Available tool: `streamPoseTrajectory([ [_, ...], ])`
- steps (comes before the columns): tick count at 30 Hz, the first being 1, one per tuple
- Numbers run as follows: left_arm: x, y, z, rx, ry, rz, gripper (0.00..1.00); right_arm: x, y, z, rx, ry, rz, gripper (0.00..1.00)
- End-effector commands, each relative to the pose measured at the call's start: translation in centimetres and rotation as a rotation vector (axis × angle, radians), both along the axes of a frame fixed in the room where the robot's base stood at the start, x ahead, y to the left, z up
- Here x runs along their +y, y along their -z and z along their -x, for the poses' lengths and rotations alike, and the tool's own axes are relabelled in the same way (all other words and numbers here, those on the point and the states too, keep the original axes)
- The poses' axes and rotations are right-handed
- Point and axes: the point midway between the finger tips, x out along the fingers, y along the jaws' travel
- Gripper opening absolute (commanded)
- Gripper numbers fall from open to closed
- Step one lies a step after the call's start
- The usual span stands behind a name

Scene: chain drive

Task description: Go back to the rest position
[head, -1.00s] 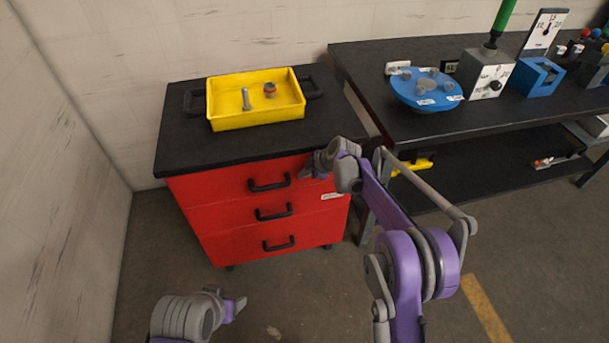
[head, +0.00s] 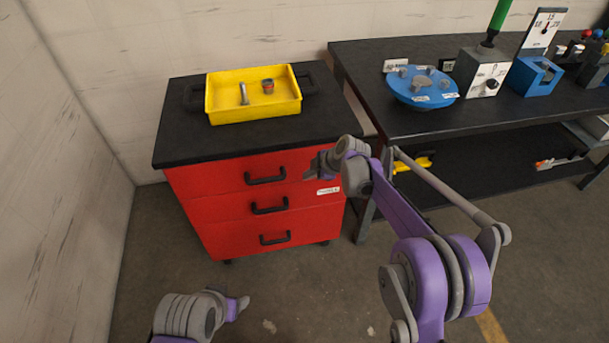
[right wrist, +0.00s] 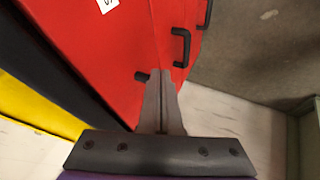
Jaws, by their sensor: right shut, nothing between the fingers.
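My right gripper (head: 312,169) is in front of the upper right part of the red drawer cabinet (head: 222,187). In the right wrist view its two fingers (right wrist: 161,76) are together, with nothing between them. The cabinet's red front (right wrist: 125,40) and dark handles show past the fingertips there. My left gripper (head: 240,303) is low at the lower left of the head view, over the floor and empty-looking. The gap between its fingers cannot be made out.
A yellow tray (head: 254,117) with a bolt (head: 244,93) and a small red-banded part (head: 268,86) stands on the cabinet's black top. A workbench (head: 400,128) with a blue round plate (head: 421,98) is at the right. The floor in front is clear.

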Motion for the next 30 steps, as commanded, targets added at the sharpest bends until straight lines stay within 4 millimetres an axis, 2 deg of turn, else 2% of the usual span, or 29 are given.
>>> streamPoseTrajectory([
  [3, 0.0, -0.3, 0.0, -0.001, 0.000, 0.000, 0.65, -1.3, -2.1, 1.0, 0.001, 0.000, 0.000, 0.00],
  [7, 0.0, -0.4, -0.1, -0.001, 0.000, 0.000, 0.65, -2.2, -3.6, 1.6, 0.001, 0.000, 0.001, 0.00],
  [20, 0.0, -0.7, -0.1, -0.002, 0.000, 0.000, 0.65, -3.2, -5.2, 2.6, 0.013, 0.023, 0.000, 0.00],
  [23, 0.0, -1.4, -0.1, -0.004, 0.000, 0.000, 0.65, -4.4, -7.2, 4.3, 0.050, 0.101, -0.005, 0.00],
  [25, 0.0, -2.1, -0.2, -0.007, 0.000, 0.000, 0.65, -5.7, -9.1, 6.4, 0.091, 0.194, -0.012, 0.00],
  [30, 0.0, -4.0, -0.4, -0.013, 0.000, 0.000, 0.65, -9.4, -13.5, 13.0, 0.200, 0.484, -0.038, 0.00],
])
